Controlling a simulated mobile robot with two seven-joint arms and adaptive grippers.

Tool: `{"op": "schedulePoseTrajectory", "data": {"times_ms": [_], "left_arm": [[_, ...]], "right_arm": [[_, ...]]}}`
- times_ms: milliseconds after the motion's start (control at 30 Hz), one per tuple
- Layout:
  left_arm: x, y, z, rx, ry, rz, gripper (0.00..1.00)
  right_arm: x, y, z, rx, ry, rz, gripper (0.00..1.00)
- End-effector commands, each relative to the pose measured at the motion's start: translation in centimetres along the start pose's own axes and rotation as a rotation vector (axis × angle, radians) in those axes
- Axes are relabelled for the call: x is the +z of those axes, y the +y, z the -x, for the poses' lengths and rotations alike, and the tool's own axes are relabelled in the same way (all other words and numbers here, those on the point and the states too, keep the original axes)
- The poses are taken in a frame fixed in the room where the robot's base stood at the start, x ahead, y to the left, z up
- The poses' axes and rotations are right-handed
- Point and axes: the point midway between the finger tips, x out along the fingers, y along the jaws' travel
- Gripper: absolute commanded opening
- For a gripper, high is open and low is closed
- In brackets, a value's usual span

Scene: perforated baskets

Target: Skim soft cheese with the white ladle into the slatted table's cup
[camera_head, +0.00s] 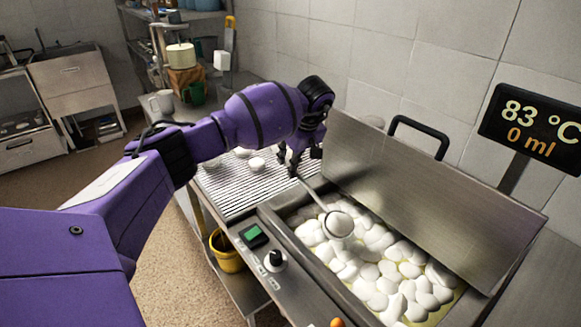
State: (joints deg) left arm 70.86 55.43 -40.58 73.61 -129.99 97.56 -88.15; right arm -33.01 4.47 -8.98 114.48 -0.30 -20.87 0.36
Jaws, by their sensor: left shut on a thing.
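My left gripper (303,160) is shut on the handle of the white ladle (338,223), behind the metal vat's near left corner. The ladle slants down to the right, and its bowl is over the soft cheese. The bowl looks filled with white, but I cannot tell whether it touches the pieces below. White lumps of soft cheese (385,270) fill the vat (290,240) in yellowish liquid. The slatted table (225,188) is left of the vat. A small white cup (257,164) stands on it, partly near my arm. My right gripper is out of view.
A raised metal lid (420,190) with a black handle stands along the vat's back side. A display (535,125) reads 83 °C and 0 ml. A control knob (275,260) is on the vat's front.

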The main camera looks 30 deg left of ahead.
Motion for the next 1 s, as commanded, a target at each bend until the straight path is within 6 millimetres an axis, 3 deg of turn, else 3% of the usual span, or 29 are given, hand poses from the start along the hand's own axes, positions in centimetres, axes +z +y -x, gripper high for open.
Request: {"op": "schedulePoseTrajectory", "data": {"times_ms": [700, 1000], "left_arm": [[-2.2, 0.0, 5.6, 0.003, -0.074, 0.002, 0.0], [-3.0, 0.0, 7.9, 0.003, -0.105, 0.002, 0.0]], "right_arm": [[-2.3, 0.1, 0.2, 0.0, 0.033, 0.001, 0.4], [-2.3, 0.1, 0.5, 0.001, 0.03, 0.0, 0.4]]}}
